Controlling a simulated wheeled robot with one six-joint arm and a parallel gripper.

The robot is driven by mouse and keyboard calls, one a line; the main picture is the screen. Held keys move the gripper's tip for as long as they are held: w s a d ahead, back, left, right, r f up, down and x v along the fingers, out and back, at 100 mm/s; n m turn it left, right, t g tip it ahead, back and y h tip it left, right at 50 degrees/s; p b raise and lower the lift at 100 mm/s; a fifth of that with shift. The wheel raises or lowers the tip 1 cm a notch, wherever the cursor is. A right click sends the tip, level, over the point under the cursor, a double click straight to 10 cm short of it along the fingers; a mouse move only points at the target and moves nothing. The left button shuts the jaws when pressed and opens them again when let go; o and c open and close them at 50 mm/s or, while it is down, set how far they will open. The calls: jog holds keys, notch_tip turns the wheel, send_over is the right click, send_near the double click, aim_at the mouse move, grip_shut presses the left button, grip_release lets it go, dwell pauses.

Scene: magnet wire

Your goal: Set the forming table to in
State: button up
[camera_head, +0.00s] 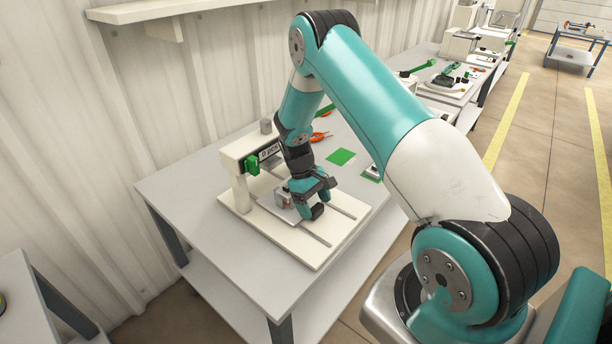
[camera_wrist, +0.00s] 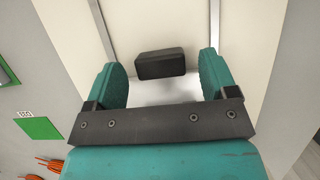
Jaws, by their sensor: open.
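The forming table (camera_head: 281,204) looks like a pale metal plate on two rails, on a cream machine base (camera_head: 315,258) in the head view. My gripper (camera_head: 319,198) is low over it and hides part of it. In the wrist view a black block (camera_wrist: 161,64), seemingly the table's handle, shows between the open fingers of my gripper (camera_wrist: 161,60), with a gap on each side. A pale surface shows just behind the block. I cannot tell from these views how far the table is slid along the rails.
A cream upright with a green part (camera_head: 253,165) stands at the machine's left back. The grey workbench (camera_head: 175,190) carries a green card (camera_head: 341,156) and orange-handled tools (camera_head: 320,137). More benches with equipment run back along the wall.

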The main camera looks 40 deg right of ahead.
jog(key=b+v, duration=0.1)
jog(key=v, duration=1.4)
jog(key=shift+r, duration=0.35)
